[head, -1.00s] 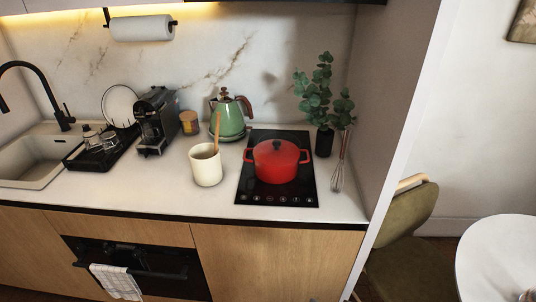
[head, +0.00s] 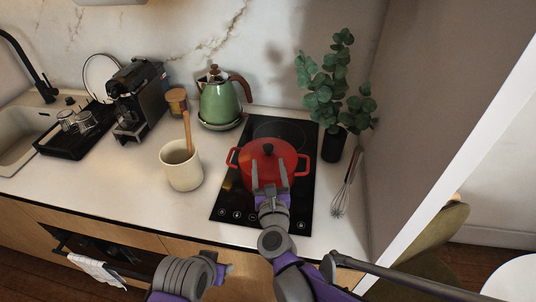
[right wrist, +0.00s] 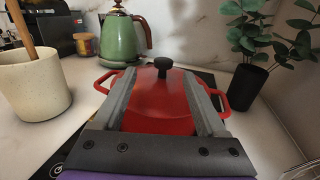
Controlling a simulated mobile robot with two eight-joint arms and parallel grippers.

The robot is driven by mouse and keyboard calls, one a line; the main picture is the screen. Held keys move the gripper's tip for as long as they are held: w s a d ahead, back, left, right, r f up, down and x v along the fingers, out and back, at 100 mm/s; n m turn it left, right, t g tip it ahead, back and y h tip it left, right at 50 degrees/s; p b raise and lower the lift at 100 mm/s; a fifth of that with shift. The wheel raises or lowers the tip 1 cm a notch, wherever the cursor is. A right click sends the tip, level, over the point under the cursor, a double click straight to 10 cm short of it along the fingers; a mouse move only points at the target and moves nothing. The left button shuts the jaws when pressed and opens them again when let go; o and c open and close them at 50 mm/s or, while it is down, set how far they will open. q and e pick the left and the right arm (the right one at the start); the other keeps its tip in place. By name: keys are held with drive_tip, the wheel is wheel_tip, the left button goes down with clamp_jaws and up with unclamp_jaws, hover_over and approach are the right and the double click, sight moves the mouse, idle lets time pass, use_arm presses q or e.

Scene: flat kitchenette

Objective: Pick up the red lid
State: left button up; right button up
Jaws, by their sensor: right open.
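The red lid (head: 267,161) with a dark round knob (head: 268,149) sits on the red pot (head: 238,174) on the black hob. In the right wrist view the lid (right wrist: 160,97) shows between my fingers, with the knob (right wrist: 163,65) beyond them near their tips. My right gripper (head: 270,188) is open and empty at the pot's near side, its fingers pointing at the lid, apart from the knob. My left arm's end (head: 205,275) is low at the counter's front edge; its fingers do not show clearly.
A cream crock (head: 181,168) with a wooden spoon stands left of the hob (head: 234,205). A green kettle (head: 219,103) is behind. A plant in a dark pot (head: 334,144) and a whisk (head: 346,188) are right, by the side wall. The counter left of the crock is partly clear.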

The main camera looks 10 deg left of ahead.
sight(269, 151)
drive_tip(key=shift+x, duration=0.85)
drive_tip(key=x, duration=0.3)
drive_tip(key=p+x, duration=0.1)
drive_tip(key=shift+w+d+f, duration=0.1)
drive_tip(key=shift+w+d, duration=0.15)
drive_tip(key=shift+w, duration=0.1)
drive_tip(key=shift+w+a+f, duration=0.1)
drive_tip(key=shift+w, duration=0.25)
use_arm(q)
drive_tip(key=shift+w+r, duration=0.5)
drive_tip(key=shift+r, duration=0.35)
use_arm(e)
drive_tip(key=shift+s, duration=0.1)
drive_tip(key=shift+c, duration=0.2)
drive_tip(key=shift+c, duration=1.2)
clamp_jaws()
